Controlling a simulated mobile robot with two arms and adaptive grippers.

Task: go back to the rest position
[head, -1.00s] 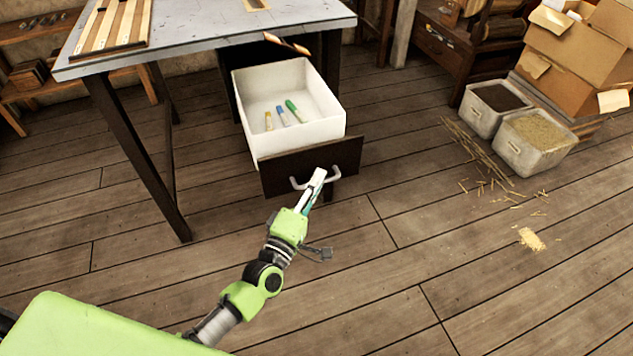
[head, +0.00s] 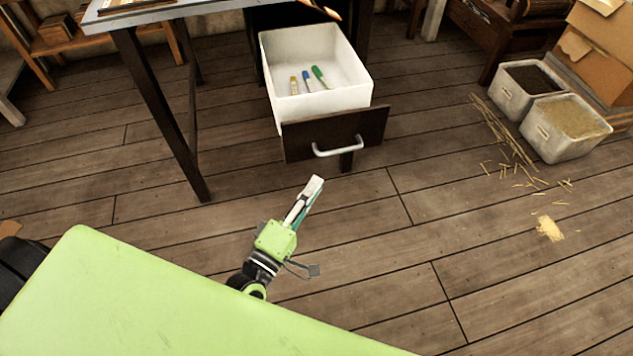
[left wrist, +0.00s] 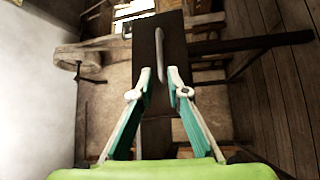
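My left gripper (head: 313,186) is in front of the drawer and a little below its handle in the head view, apart from it. In the left wrist view my left gripper (left wrist: 160,80) has its two fingers spread with an empty gap between them. The drawer handle (head: 337,148) is a pale bar on the dark drawer front (head: 300,143); it also shows past the fingers in the left wrist view, where the handle (left wrist: 158,50) is clear of them. My right gripper is not in view.
The white drawer (head: 320,104) stands pulled out and holds several markers (head: 307,82). The table leg (head: 165,120) stands to its left. Two bins (head: 565,128) and scattered straw (head: 549,228) are on the right. The wooden floor (head: 370,260) around my gripper is clear.

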